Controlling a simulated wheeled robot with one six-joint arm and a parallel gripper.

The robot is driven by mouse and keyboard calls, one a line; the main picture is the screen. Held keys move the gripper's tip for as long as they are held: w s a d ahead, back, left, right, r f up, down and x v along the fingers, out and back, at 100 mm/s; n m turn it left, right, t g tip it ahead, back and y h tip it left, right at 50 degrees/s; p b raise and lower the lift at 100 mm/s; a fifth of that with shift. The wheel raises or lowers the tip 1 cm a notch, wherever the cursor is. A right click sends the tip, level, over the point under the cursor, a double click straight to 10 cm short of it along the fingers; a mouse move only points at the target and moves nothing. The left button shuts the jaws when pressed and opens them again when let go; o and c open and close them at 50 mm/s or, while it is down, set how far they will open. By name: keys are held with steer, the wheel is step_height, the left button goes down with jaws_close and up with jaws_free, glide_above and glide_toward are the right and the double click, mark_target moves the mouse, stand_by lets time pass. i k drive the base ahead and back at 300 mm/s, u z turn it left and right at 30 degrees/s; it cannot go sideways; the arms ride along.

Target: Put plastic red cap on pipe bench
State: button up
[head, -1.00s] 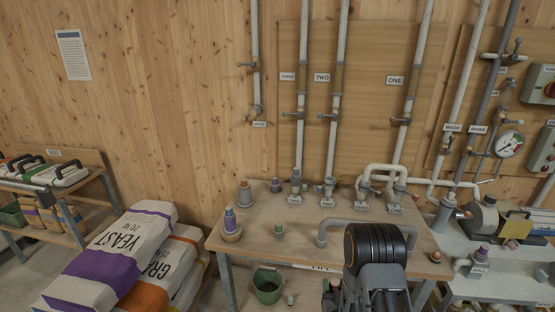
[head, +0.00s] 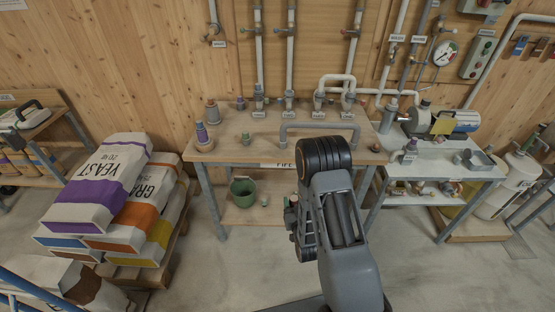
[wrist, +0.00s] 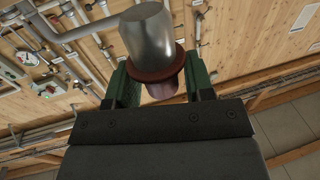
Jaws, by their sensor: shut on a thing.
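The pipe bench (head: 222,152) is a wooden-topped table against the wall, with a partly hidden label on its front edge. My gripper (wrist: 160,62) has green fingers shut on a piece with a smooth grey dome, a red-brown rim (wrist: 158,76) and a purplish lower part. I cannot tell whether this is the red plastic cap. In the head view my gripper (head: 292,215) hangs in front of the bench, below its top, partly hidden by my arm. A small brownish-red piece (head: 375,148) sits at the bench top's right end.
Pipe stubs, stacked rings (head: 201,133) and a grey bent pipe (head: 318,128) stand on the bench. Feed sacks (head: 110,190) are piled at left. A metal table (head: 450,165) with a pump adjoins at right. Floor in front is clear.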

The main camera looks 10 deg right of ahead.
mark_target(274, 127)
steer(key=u, duration=1.45)
steer(key=i, duration=1.3)
steer(key=z, duration=2.15)
